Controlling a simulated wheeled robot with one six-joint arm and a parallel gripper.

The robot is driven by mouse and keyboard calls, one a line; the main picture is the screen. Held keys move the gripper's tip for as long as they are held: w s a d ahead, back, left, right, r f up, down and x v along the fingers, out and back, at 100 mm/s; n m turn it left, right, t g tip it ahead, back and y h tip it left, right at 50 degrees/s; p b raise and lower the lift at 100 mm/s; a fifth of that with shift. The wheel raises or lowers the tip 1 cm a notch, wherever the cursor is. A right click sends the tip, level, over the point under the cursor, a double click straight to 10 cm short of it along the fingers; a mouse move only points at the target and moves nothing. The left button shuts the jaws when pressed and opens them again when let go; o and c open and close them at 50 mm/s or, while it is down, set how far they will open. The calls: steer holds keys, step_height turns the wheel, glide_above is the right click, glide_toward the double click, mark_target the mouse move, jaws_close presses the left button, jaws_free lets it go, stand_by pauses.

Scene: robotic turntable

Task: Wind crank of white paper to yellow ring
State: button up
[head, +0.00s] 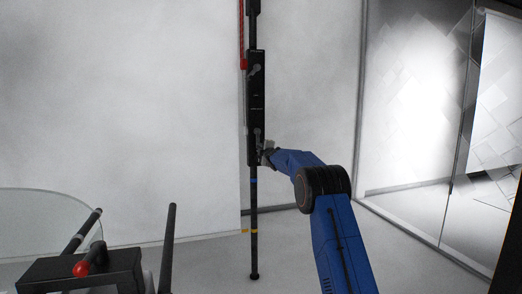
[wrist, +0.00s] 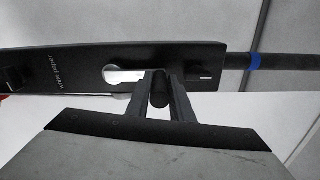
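A black upright pole (head: 254,215) carries a black winding box (head: 256,95) with two silver cranks on its face. The upper crank (head: 254,70) is free. The lower crank (wrist: 122,76) points toward the blue-ring end of the box, its dark handle (wrist: 160,88) sticking out toward my wrist. My gripper (head: 265,151) is at this lower crank; in the wrist view its fingers (wrist: 160,92) are closed on both sides of the handle. The yellow ring (head: 254,231) is low on the pole, below the blue ring (head: 254,181). White paper (head: 120,110) hangs behind, its bottom edge near the yellow ring.
A red cord or rod (head: 242,45) hangs beside the pole's upper part. A black bench-like frame with a red knob (head: 81,268) and a clear rounded panel (head: 35,215) stand at lower left. Glass doors (head: 420,120) are at right. Floor around the pole is clear.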

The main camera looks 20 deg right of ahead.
steer(key=shift+o, duration=1.4)
steer(key=shift+w+a+f, duration=0.1)
steer(key=shift+a+f, duration=0.1)
steer(key=shift+a, duration=0.15)
steer(key=shift+d+r, duration=0.1)
steer(key=shift+d, duration=0.05)
steer(key=shift+s+d, duration=0.1)
steer(key=shift+s, duration=0.2)
steer(key=s, duration=1.7)
